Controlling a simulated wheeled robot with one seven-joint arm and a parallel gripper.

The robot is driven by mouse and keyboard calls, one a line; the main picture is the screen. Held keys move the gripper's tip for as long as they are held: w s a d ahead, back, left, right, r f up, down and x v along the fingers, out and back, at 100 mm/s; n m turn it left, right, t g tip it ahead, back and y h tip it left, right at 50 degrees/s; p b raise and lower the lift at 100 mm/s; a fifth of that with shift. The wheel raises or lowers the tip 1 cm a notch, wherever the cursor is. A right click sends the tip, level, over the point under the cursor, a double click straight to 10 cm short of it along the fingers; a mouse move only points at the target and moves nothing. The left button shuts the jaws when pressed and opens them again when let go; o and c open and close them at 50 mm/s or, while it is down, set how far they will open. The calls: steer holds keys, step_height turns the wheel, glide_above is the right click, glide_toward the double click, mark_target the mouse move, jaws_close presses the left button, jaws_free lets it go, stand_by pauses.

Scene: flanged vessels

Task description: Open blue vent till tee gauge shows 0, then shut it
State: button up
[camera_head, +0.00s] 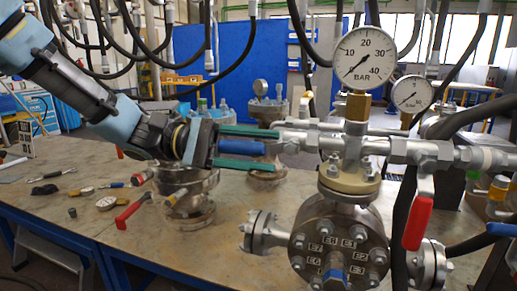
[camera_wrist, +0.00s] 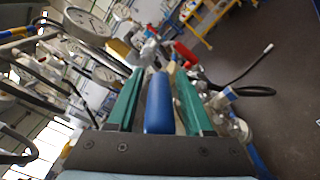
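The tee gauge (camera_head: 365,57) is a white dial marked in BAR above the pipe tee. Its needle points low and to the left, below the 10 mark. The blue vent handle (camera_head: 242,148) points left from the pipe, roughly in line with it; it also shows in the wrist view (camera_wrist: 159,104). My gripper (camera_head: 275,148) has its green fingers above and below the blue handle, with narrow gaps visible on both sides. In the wrist view the handle lies lengthwise between the fingers (camera_wrist: 157,80). The handle's far end and the vent outlet are partly hidden.
A red lever (camera_head: 417,222) hangs down on the right. A smaller gauge (camera_head: 411,93) stands behind. The flanged vessel (camera_head: 338,245) is below the tee, with hoses at right. Loose tools, including a red-handled one (camera_head: 130,212), lie on the bench (camera_head: 60,205) at left.

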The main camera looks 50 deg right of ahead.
steer(key=shift+f, duration=0.1)
steer(key=c, duration=0.7)
jaws_close()
steer(key=shift+a+f, duration=0.1)
steer(key=shift+f, duration=0.05)
